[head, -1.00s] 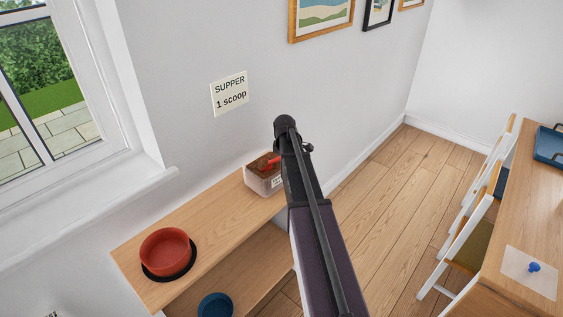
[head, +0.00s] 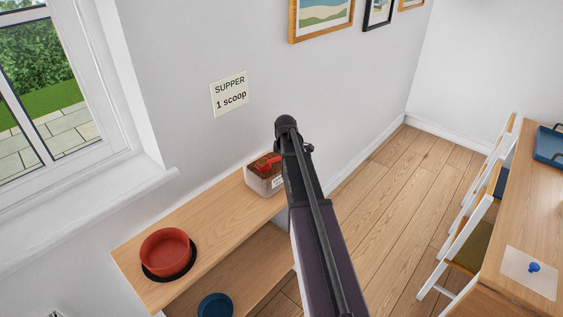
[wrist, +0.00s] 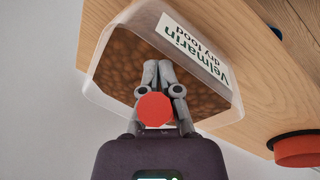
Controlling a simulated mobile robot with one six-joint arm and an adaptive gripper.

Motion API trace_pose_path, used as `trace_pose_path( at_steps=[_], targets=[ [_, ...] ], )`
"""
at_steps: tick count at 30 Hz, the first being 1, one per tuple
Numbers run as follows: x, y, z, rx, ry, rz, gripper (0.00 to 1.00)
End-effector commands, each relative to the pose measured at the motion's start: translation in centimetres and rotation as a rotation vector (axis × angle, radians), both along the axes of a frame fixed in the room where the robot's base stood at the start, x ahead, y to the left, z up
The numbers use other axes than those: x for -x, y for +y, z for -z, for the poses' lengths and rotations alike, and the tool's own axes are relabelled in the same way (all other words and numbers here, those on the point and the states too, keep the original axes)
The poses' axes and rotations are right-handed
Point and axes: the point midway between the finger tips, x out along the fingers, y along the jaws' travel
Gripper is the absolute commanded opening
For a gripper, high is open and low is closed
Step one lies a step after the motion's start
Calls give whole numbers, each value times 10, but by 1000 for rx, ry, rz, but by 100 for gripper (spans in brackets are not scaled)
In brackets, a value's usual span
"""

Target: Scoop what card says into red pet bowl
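The card (head: 230,94) on the wall reads "SUPPER 1 scoop". A clear tub (head: 264,184) of brown dry food, labelled "Velmarin dry food", stands on the shelf top; it also shows in the wrist view (wrist: 108,88). A red scoop (head: 264,163) is at the food, partly hidden by my arm in the head view. In the wrist view, my gripper (wrist: 158,66) is over the tub with its fingers close together around the scoop's red handle (wrist: 154,111). The scoop's far end is hidden there. The red pet bowl (head: 165,249) sits on a round black mat; its inside looks empty.
The wooden shelf top (head: 215,232) is clear between tub and bowl. A blue bowl (head: 215,306) is on the lower shelf. A window sill (head: 95,220) lies left. Chairs (head: 470,235) and a table (head: 535,200) stand right.

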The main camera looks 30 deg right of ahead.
Motion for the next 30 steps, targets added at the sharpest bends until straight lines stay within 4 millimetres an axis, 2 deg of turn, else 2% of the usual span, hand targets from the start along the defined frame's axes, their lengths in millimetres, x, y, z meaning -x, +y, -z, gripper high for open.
trace_pose_path(
  at_steps=[4,19,22,30],
  targets=[
    [5,-6,-2,19,16,0,0],
    [-18,21,7,-117,-99,0,0],
    [-15,19,-5,-154,-130,2,0],
    [-5,6,-13,-177,-149,1,0]
  ],
)
